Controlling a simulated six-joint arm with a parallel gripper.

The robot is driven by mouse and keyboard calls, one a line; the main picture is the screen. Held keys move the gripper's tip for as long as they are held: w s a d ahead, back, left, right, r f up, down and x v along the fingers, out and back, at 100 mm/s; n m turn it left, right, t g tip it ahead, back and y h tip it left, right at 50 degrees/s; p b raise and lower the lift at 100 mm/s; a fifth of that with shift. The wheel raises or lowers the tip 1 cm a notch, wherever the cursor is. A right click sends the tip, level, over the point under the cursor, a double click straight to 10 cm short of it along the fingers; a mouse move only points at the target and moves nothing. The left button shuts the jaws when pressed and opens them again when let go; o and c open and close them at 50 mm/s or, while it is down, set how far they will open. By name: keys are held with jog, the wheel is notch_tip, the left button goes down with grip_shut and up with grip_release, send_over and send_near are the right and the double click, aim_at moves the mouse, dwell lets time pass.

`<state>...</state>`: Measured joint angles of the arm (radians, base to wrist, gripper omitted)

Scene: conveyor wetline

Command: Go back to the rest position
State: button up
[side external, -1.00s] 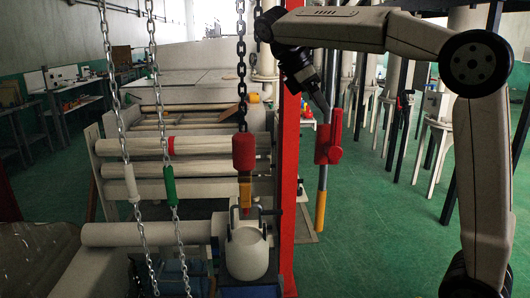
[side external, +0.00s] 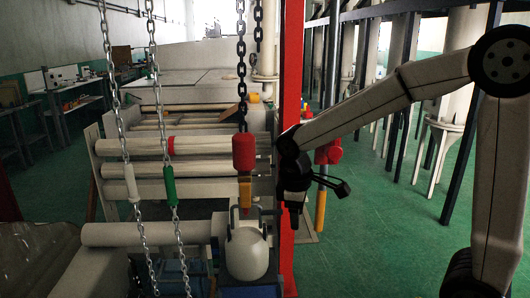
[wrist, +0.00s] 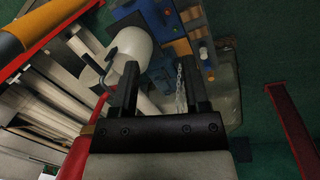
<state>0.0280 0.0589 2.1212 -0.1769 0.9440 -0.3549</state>
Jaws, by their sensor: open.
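My gripper (side external: 294,218) hangs pointing down beside the red upright post (side external: 293,130) in the side external view. In the wrist view its two dark fingers (wrist: 160,80) stand well apart, with nothing held between them. A white rounded container (side external: 247,254) with a dark handle sits on the blue stand at lower middle, to the left of my gripper and apart from it in the side external view. The container also shows beyond the left finger in the wrist view (wrist: 132,46).
A red and yellow piece (side external: 243,155) hangs on a chain above the container. Two more chains carry a white (side external: 131,184) and a green sleeve (side external: 170,186). Pale rollers (side external: 200,168) lie at left. A red clamp (side external: 329,152) sits behind my wrist. Green floor (side external: 390,235) is clear at right.

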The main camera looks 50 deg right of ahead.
jog(key=s+a+f+m+t+y, duration=0.1)
jog(key=s+a+f+m+t, duration=0.1)
jog(key=s+f+m, duration=0.3)
notch_tip(320, 180, down, 4)
jog(key=shift+s+a+f+y, duration=0.2)
jog(key=shift+s+a+y, duration=0.1)
jog(key=shift+s+a, duration=0.55)
jog(key=shift+d, duration=0.1)
dwell(0.8)
